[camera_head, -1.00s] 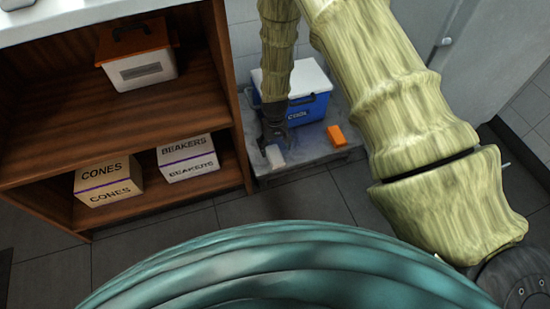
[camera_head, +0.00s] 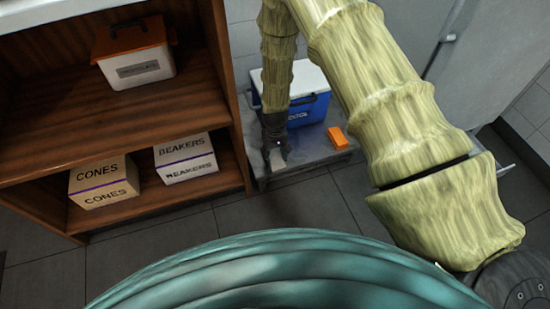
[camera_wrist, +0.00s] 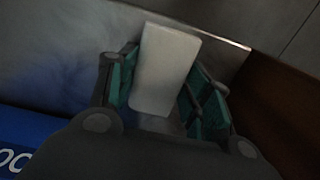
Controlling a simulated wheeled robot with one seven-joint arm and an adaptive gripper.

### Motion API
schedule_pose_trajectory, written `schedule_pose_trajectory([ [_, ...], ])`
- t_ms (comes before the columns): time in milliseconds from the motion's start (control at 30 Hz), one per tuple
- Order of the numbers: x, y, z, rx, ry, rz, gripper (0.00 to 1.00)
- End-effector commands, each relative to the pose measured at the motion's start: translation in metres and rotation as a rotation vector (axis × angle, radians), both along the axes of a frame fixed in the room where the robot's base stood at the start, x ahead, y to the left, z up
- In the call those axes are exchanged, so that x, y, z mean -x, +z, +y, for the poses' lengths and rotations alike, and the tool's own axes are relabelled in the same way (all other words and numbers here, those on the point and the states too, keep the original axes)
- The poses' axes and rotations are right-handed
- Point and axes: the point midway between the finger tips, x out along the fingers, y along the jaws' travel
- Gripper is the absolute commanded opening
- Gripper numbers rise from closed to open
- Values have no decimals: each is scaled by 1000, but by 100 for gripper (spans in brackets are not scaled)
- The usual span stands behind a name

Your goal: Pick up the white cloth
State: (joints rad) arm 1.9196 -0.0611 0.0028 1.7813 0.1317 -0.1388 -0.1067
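The white cloth (camera_wrist: 165,70) is a small pale folded block on the low grey platform (camera_head: 312,150). In the wrist view it lies between the two green-padded fingers of my gripper (camera_wrist: 163,95). The fingers are open on either side of it, and a gap shows beside the right finger. Whether the left finger touches it I cannot tell. In the head view my gripper (camera_head: 276,150) points down at the platform's front left and hides most of the cloth.
A blue cooler (camera_head: 308,112) with a white lid stands right behind my gripper. An orange block (camera_head: 337,138) lies to the right on the platform. A wooden shelf (camera_head: 235,130) with labelled boxes stands close on the left.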

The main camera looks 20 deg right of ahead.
Motion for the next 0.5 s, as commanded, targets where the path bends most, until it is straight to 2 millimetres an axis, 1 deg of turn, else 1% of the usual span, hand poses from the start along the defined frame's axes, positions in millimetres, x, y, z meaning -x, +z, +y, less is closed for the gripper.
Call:
schedule_pose_trajectory([
  [33, 0, 0, 0, 0, 0, 0, 29],
  [67, 0, 0, 0, 0, 0, 0, 27],
  [133, 0, 0, 0, 0, 0, 0, 27],
  [167, 0, 0, 0, 0, 0, 0, 24],
  [367, 0, 1, 0, 0, 0, 0, 24],
  [500, 0, 9, 0, 0, 0, -1, 24],
])
